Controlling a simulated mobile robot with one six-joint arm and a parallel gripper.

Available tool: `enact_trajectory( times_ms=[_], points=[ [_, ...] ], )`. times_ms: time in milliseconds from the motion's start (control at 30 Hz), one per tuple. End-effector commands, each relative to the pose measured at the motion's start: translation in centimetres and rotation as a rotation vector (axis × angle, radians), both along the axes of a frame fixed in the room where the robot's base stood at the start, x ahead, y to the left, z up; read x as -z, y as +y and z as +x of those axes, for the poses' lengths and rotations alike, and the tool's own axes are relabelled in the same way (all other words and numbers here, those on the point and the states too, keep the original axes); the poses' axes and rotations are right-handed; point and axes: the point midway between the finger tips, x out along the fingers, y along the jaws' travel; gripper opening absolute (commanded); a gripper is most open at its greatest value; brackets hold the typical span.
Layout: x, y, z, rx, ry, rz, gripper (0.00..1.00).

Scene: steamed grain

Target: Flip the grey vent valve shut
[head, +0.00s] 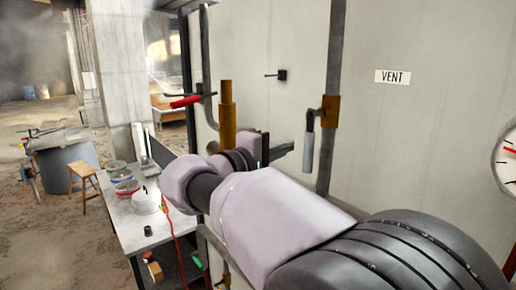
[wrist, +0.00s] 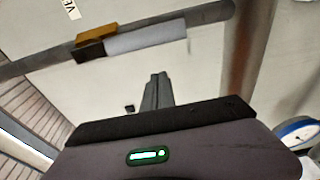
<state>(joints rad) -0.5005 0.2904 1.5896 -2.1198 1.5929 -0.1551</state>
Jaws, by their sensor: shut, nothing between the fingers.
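The grey vent valve has a brass-coloured body (head: 330,111) on a grey vertical pipe. Its pale grey lever (head: 309,153) hangs down along the left side of the pipe. In the wrist view the body (wrist: 97,34) and the lever (wrist: 150,38) lie above my fingertips, with the lever running lengthwise beside the pipe. My gripper (head: 286,148) is just left of the lever in the head view. Its fingers are together and empty in the wrist view (wrist: 158,76), with a visible gap to the lever there. My arm hides part of the wall below.
A VENT sign (head: 393,77) is right of the valve. A red-handled lever (head: 186,101), a brass cylinder (head: 227,113) and a small black fitting (head: 281,75) are to the left. A gauge (head: 507,158) is at the right edge. A table (head: 131,222) with bowls stands lower left.

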Motion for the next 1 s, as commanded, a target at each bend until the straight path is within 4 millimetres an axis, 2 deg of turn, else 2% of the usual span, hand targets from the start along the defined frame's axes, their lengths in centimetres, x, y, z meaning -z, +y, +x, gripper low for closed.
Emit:
enact_trajectory(
  times_ms=[133, 300, 733, 1000],
  points=[
    [-0.2, -1.0, -2.2, -0.001, -0.001, 0.000, 0.00],
    [-0.1, -1.5, -3.5, 0.000, -0.001, -0.001, 0.00],
    [0.0, -1.6, -3.7, 0.000, 0.003, -0.003, 0.00],
    [0.1, -2.0, -4.2, 0.000, 0.065, -0.046, 0.00]
  ],
)
